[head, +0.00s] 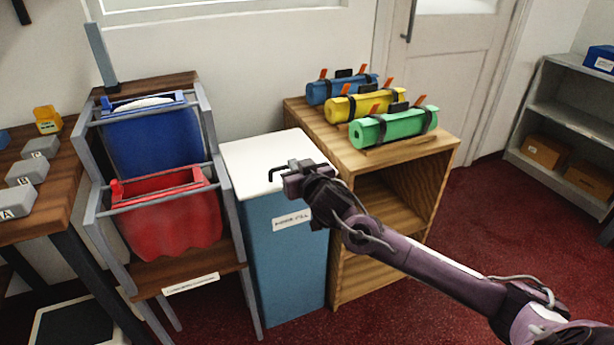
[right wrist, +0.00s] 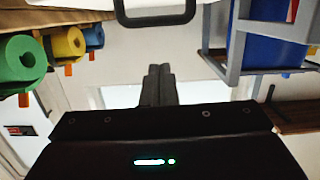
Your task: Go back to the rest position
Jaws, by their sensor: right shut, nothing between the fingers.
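My right gripper (head: 287,176) is shut and empty in the head view. My right arm comes in from the lower right. My left gripper is not in view.
Left of the bin stands a grey rack with a blue bag (head: 155,140) and a red bag (head: 170,215). Right of it a wooden shelf (head: 440,165) bears blue (head: 335,88), yellow (head: 365,103) and green rolls (head: 395,128). Grey shelves (head: 560,115) stand far right. Red floor lies open between.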

